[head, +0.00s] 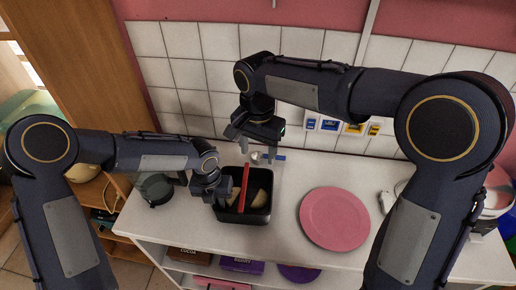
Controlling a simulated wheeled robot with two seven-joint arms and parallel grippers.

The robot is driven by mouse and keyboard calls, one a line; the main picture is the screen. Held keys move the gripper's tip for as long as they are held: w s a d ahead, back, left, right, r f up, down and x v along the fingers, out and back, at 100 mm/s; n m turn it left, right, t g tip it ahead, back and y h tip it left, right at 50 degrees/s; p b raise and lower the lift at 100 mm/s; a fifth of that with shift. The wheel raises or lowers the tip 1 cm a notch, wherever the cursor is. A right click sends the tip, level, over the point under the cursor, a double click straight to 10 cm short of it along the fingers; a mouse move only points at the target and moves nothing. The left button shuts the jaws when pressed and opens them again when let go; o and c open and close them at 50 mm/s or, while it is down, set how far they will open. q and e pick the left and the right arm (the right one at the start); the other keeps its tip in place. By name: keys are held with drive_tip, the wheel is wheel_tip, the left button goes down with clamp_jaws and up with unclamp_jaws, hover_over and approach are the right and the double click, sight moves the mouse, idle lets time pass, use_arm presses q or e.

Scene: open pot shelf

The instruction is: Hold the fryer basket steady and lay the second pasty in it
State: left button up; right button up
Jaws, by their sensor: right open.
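The black fryer basket (247,218) stands on the white counter, with a red bar (243,188) running across it. Tan pasty surface (260,198) shows in the basket right of the bar, and some tan shows left of it; I cannot tell if this is one pasty or two. My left gripper (223,190) is at the basket's left wall; its fingertips are too small and dark to tell if they are closed on the rim. My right gripper (253,147) is open above and behind the basket, with no pasty visible between its fingers.
A pink plate (335,218) lies empty right of the basket. A dark green container (154,188) stands at the counter's left. Small blue and yellow items (342,126) are by the tiled wall. Boxes (242,265) sit on the shelf below. Counter between basket and plate is clear.

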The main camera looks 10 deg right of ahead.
use_arm(q)
drive_tip(key=shift+o, duration=1.1)
wheel_tip(320, 180, up, 12)
drive_tip(key=s+a+r+n, duration=0.3)
drive_tip(key=a+r+n, duration=0.1)
drive_tip(key=a+n, duration=0.35)
use_arm(e)
drive_tip(key=s+d+r+n+t+y, duration=0.2)
drive_tip(key=s+d+r+n+y, duration=0.1)
drive_tip(key=s+d, duration=0.75)
use_arm(q)
drive_tip(key=s+a+r+n+t+h, duration=0.1)
drive_tip(key=s+a+r+n+t, duration=0.1)
drive_tip(key=s+n, duration=0.7)
drive_tip(key=s+a+r+n+t+h, duration=0.2)
drive_tip(key=s+a+n, duration=0.3)
drive_tip(key=n, duration=1.9)
drive_tip(key=s+t, duration=0.1)
drive_tip(key=s, duration=0.3)
drive_tip(key=shift+a+r+t, duration=0.15)
drive_tip(key=shift+a+t, duration=0.05)
drive_tip(key=shift+t, duration=0.2)
use_arm(e)
drive_tip(key=s+d+f+n+t, duration=0.1)
drive_tip(key=s, duration=0.4)
drive_tip(key=s+d+f+n+t, duration=0.1)
drive_tip(key=s+d+f+t, duration=0.1)
drive_tip(key=s, duration=0.4)
drive_tip(key=shift+d+t+y, duration=0.3)
drive_tip(key=shift+y, duration=0.1)
